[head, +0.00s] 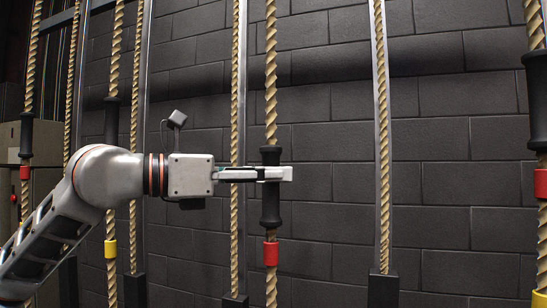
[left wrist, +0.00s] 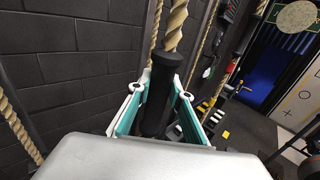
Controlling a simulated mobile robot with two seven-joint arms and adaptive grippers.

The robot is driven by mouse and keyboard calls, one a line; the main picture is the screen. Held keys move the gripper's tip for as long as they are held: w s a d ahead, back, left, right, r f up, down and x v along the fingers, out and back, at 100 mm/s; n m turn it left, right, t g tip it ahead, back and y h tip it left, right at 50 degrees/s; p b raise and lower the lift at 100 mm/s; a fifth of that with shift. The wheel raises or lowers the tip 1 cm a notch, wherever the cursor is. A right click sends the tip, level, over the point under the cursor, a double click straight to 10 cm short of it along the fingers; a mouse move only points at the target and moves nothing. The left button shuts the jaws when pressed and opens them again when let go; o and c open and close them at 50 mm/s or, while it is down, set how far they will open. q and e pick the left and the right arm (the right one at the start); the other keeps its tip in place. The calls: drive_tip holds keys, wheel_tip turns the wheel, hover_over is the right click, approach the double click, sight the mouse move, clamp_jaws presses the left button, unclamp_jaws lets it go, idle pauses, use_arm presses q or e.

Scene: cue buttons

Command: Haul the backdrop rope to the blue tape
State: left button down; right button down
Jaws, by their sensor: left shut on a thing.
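My left gripper (head: 280,174) is shut around a black grip sleeve (head: 270,206) on a tan twisted rope (head: 271,70) near the middle of the head view. The left wrist view shows the same black sleeve (left wrist: 156,95) between the two fingers, with the rope (left wrist: 175,25) rising out of it. Red tape (head: 271,254) is wrapped on this rope just below the sleeve. No blue tape can be made out on any rope. No readable label shows which rope is the backdrop one. My right gripper is not in view.
A rope with a black sleeve and yellow tape (head: 111,249) hangs to the left. Another with red tape (head: 540,183) hangs at the right edge. Bare ropes (head: 383,130) run beside metal rails. A dark block wall (head: 330,100) stands behind. A blue door (left wrist: 262,85) shows in the left wrist view.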

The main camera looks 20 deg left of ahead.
sight(263, 201)
use_arm(q)
wheel_tip(263, 201, down, 4)
drive_tip(key=shift+w+b, duration=0.15)
drive_tip(key=shift+b, duration=0.4)
drive_tip(key=shift+f, duration=0.45)
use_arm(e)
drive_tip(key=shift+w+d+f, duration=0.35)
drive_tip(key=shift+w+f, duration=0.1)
use_arm(q)
drive_tip(key=shift+r, duration=0.15)
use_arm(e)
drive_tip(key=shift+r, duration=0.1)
use_arm(q)
drive_tip(key=c, duration=1.8)
unclamp_jaws()
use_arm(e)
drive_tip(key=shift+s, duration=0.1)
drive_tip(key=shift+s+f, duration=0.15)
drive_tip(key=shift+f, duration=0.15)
use_arm(q)
drive_tip(key=shift+v, duration=6.1)
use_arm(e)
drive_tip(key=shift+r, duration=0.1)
